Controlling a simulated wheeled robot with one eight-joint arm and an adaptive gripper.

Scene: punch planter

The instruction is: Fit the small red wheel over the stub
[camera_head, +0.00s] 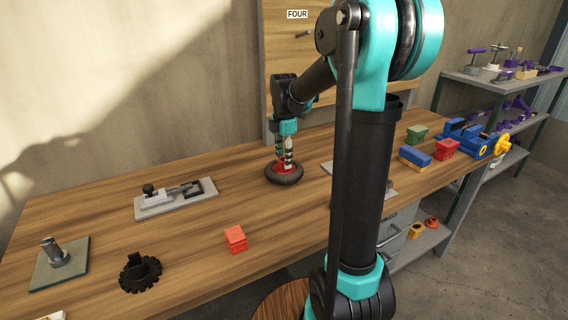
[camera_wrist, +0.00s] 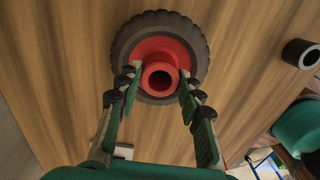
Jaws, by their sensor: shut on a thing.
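The small wheel has a red hub (camera_wrist: 147,48) and a black ribbed tyre (camera_head: 284,179). It lies flat, hub up, at the tabletop near the back board; I cannot tell whether it touches the wood. My gripper (camera_wrist: 160,82) is shut on the hub's raised collar, one finger on each side. In the head view my gripper (camera_head: 285,160) points down at the wheel. A short grey metal stub (camera_head: 52,249) stands upright on a green-grey plate (camera_head: 75,262) at the table's left end, bare and well away from the wheel.
A toggle clamp on a grey plate (camera_head: 150,208), a black gear (camera_head: 140,273) and a red block (camera_head: 235,238) lie between wheel and stub. A thin peg (camera_head: 304,34) projects from the board marked FOUR. Coloured blocks and a blue vise (camera_head: 470,138) are right.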

